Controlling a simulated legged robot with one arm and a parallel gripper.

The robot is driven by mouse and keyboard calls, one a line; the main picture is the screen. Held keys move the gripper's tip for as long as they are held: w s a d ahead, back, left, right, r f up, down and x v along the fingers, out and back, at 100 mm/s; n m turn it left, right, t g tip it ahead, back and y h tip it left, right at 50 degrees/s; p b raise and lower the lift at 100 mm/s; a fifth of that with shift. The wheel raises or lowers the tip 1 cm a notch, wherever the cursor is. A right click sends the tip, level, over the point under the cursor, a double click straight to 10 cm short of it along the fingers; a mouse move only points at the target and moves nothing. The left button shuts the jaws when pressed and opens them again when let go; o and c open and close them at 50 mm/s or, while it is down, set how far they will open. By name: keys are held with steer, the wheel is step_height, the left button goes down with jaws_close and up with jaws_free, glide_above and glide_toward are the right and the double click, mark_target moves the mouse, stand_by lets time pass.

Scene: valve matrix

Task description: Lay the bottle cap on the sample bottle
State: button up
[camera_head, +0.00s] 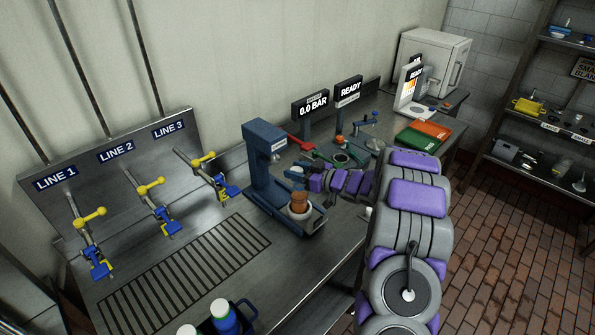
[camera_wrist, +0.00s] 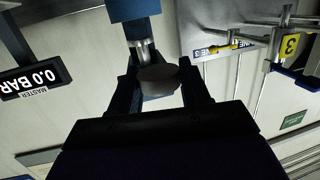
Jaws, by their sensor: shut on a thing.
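The sample bottle (camera_head: 299,201), brown, stands upright in a pale round holder on the base of a blue press (camera_head: 268,155). My gripper (camera_head: 303,182) reaches in from the right, just above the bottle and under the press head. In the wrist view my gripper (camera_wrist: 160,84) is shut on the bottle cap (camera_wrist: 158,77), a dark round disc between the two dark fingers. The blue press head with a metal spindle (camera_wrist: 140,50) shows just beyond the cap. The bottle is not visible in the wrist view. Whether the cap touches the bottle cannot be told.
Yellow and blue valves (camera_head: 160,205) stand left of the press. Signs, including "0.0 BAR" (camera_head: 312,105), stand behind my arm. Green and orange trays (camera_head: 425,133) lie further right. The slatted bench left of the press is clear.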

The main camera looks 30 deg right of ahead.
mark_target(298, 184)
steer(key=f, duration=0.1)
steer(key=d+f+b, duration=0.1)
steer(key=f, duration=0.1)
steer(key=shift+d+b, duration=0.25)
steer(key=shift+b, duration=0.15)
steer(key=shift+a+f, duration=0.1)
steer(key=shift+f, duration=0.35)
steer(key=shift+a+f, duration=0.15)
steer(key=shift+a, duration=0.25)
steer(key=shift+d, duration=0.4)
steer(key=shift+a, duration=0.15)
steer(key=shift+a+p, duration=0.3)
steer(key=shift+p, duration=0.05)
steer(key=shift+d, duration=0.15)
